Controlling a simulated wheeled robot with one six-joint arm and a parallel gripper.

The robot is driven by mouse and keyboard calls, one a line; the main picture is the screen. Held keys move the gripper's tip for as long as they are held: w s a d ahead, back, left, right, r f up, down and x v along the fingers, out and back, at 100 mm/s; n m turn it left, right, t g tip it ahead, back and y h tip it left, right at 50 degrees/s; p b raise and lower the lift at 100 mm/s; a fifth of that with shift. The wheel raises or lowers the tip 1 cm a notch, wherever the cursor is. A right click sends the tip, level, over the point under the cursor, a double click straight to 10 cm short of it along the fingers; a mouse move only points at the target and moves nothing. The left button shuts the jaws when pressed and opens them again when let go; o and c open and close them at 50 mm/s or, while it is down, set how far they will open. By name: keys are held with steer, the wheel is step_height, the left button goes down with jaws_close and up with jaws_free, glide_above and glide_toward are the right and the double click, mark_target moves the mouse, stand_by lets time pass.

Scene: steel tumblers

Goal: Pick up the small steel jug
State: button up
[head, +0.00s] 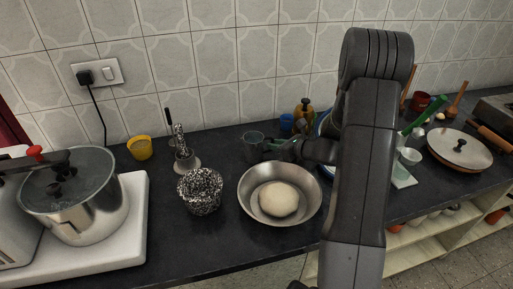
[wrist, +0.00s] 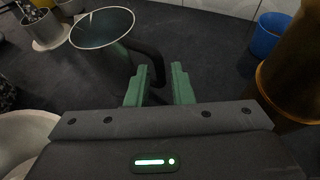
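The small steel jug (head: 252,141) stands upright on the dark counter behind the steel bowl. In the wrist view the jug (wrist: 103,30) is at the upper left, with its wide mouth facing up and its dark curved handle (wrist: 155,62) towards my fingers. My gripper (head: 272,146) is just right of the jug in the head view. In the wrist view my gripper (wrist: 159,84) has its two green fingers apart, with the handle's lower part between or just beyond them. I cannot tell whether they touch it. My arm hides part of the counter.
A steel bowl of dough (head: 251,211) stands in front of the jug. A speckled pot (head: 200,191) is at its left. A blue cup (wrist: 268,36) and an amber jar (wrist: 297,75) stand close on the gripper's right. The tiled wall is behind.

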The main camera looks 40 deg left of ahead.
steer(key=shift+x, duration=1.25)
steer(key=shift+r, duration=0.1)
jaws_close()
steer(key=shift+r, duration=0.15)
steer(key=shift+r+p, duration=0.3)
steer(key=shift+r, duration=4.5)
